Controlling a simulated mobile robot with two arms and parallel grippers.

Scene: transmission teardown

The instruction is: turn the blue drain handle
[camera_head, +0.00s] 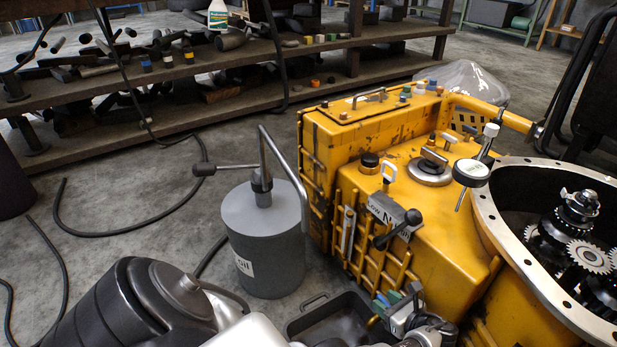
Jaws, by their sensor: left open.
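The blue drain handle (384,299) shows as a small blue-green piece low on the front of the yellow transmission housing (450,222), just above a black drain pan (325,316). My left gripper (408,308) is at the bottom of the view, close beside the handle. It is open. Whether its fingers touch or surround the handle cannot be told, as metal parts overlap there. My right gripper is not in view.
A grey oil drum (265,243) with a hand pump stands left of the housing. A black lever (397,228) sticks out of its front. An open bell housing with gears (590,257) is at right. Wooden shelves (180,72) with parts stand behind. Hoses lie on the floor.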

